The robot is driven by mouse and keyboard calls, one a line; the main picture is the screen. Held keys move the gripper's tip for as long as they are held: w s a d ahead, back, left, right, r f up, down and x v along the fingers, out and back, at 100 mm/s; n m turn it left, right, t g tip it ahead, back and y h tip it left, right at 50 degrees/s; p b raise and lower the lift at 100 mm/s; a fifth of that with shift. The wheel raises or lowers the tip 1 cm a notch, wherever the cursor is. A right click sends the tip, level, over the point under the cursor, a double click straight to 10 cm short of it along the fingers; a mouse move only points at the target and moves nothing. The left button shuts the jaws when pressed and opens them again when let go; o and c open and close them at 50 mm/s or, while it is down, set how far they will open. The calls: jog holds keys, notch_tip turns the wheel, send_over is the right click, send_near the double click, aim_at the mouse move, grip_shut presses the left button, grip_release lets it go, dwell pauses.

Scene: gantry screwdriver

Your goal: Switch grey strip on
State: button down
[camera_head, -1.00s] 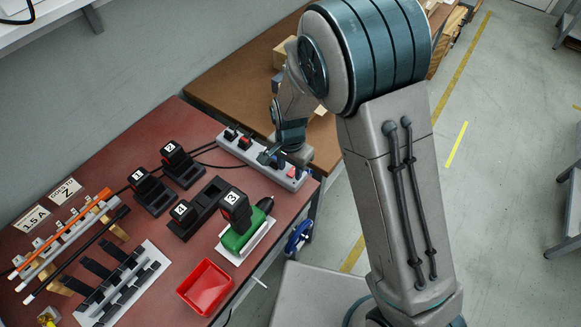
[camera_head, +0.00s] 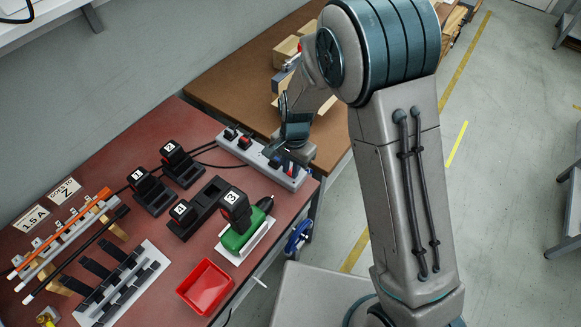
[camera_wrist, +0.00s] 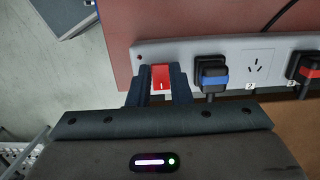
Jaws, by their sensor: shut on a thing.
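The grey power strip (camera_head: 252,156) lies along the right back edge of the red bench, with plugs in several sockets. It also fills the top of the wrist view (camera_wrist: 257,46). Its red rocker switch (camera_wrist: 161,77) is at the strip's left end in the wrist view, beside a small red dot. My gripper (camera_wrist: 160,88) reaches over the strip there, one dark finger on each side of the switch, shut on it. In the head view my gripper (camera_head: 290,160) is at the strip's near right end and mostly hides the switch. I cannot read the switch's position.
A blue-banded plug (camera_wrist: 212,72) stands close beside my fingers. A red tray (camera_head: 205,287) lies at the front. A brown table (camera_head: 240,85) adjoins behind.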

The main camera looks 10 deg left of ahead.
jog(key=shift+w+d+g+y, duration=0.15)
jog(key=shift+g+y, duration=0.25)
jog(key=shift+g, duration=0.4)
jog(key=c, duration=1.3)
grip_release()
jog(key=shift+r, duration=0.1)
jog(key=v, duration=1.3)
jog(key=shift+w+r, duration=0.15)
jog(key=shift+r, duration=0.25)
